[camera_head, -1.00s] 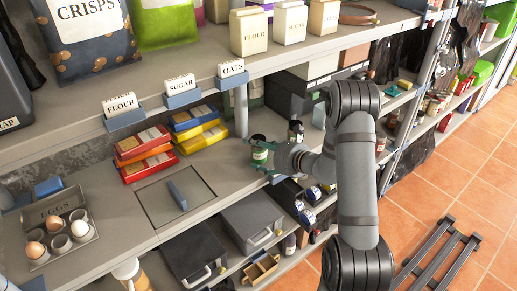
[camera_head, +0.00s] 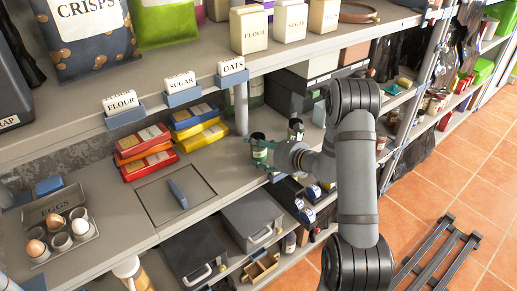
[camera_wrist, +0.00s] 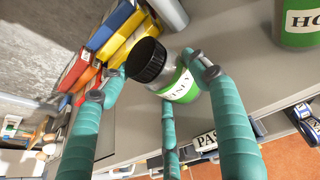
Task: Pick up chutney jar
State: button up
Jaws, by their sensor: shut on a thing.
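The chutney jar (camera_head: 259,152) has a black lid and a green and white label. It is at the front right part of the middle shelf in the head view. In the wrist view the chutney jar (camera_wrist: 182,84) leans in the picture, and its label is partly covered and partly readable. My gripper (camera_head: 262,157) has its teal fingers around the jar's side. In the wrist view my gripper (camera_wrist: 160,85) is shut on it, one finger on each side and one below. I cannot tell whether the jar's base touches the shelf.
Another green-labelled jar (camera_wrist: 301,22) stands close by; it also shows behind my gripper in the head view (camera_head: 295,130). Colourful boxes (camera_head: 147,152) are stacked to the left, near a grey shelf post (camera_head: 241,110). An egg tray (camera_head: 60,222) sits at far left.

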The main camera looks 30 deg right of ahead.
jog(key=c, duration=0.4)
jog(key=shift+r, duration=0.15)
